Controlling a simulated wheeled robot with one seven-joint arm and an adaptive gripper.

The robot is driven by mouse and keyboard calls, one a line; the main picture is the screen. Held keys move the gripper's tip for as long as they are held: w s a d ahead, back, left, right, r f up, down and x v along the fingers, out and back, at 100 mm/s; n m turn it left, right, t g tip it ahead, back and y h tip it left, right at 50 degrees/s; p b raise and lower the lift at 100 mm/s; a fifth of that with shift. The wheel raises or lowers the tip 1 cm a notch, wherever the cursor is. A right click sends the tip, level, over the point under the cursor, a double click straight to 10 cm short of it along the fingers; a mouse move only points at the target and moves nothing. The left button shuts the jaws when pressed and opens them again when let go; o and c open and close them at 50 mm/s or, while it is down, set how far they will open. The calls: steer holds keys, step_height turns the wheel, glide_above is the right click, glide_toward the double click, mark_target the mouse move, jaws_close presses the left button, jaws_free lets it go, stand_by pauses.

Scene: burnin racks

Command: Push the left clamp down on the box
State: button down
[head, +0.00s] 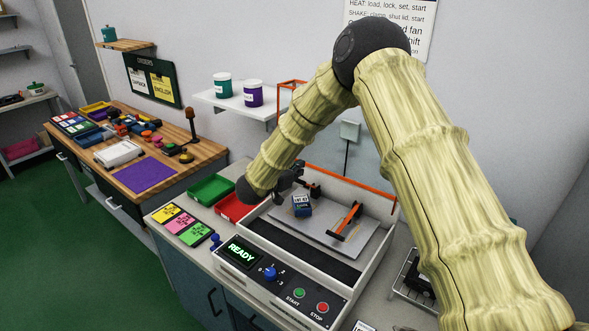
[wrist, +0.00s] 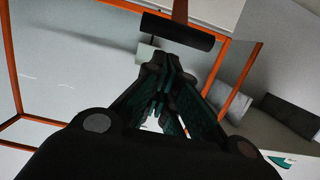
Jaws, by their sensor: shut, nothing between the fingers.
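A small dark-blue labelled box (head: 301,206) sits on the grey plate (head: 318,240) inside the open white-walled machine. A black clamp part (head: 314,190) shows just behind and right of the box; the rest of this left clamp is hard to make out. A second clamp (head: 347,220), orange with black ends, is further right on the plate. My gripper (head: 298,170) is above and behind the box, close to the left clamp. In the wrist view my gripper (wrist: 160,65) is shut and empty. A black bar (wrist: 178,32) on an orange arm is just beyond its fingertips; contact is unclear.
An orange-edged clear lid (head: 292,83) stands raised behind the machine. The control panel (head: 268,270) at the front shows READY, with a blue knob and buttons. Green (head: 211,190) and red (head: 235,209) trays stand left. A wire rack (head: 408,277) is at the right.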

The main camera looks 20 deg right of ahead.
mark_target(297, 181)
steer(key=shift+w+a+f+t+h+b, duration=0.15)
steer(key=shift+a+f+b, duration=0.1)
steer(key=shift+f+b, duration=0.35)
steer(key=shift+a+f+t+h+b, duration=0.15)
steer(key=shift+a+f+b, duration=0.1)
steer(key=shift+f+b, duration=0.3)
steer(key=shift+t+h, duration=0.7)
steer(key=shift+h, duration=0.1)
steer(key=s+a+f+b, duration=0.1)
steer(key=b, duration=0.1)
steer(key=s+a+f+b, duration=0.1)
steer(key=s+b, duration=0.1)
steer(key=shift+f+b, duration=0.1)
steer(key=shift+b, duration=0.2)
steer(key=f, duration=0.1)
steer(key=a+f+b, duration=0.1)
steer(key=f+b, duration=0.1)
steer(key=shift+s+a+f, duration=0.3)
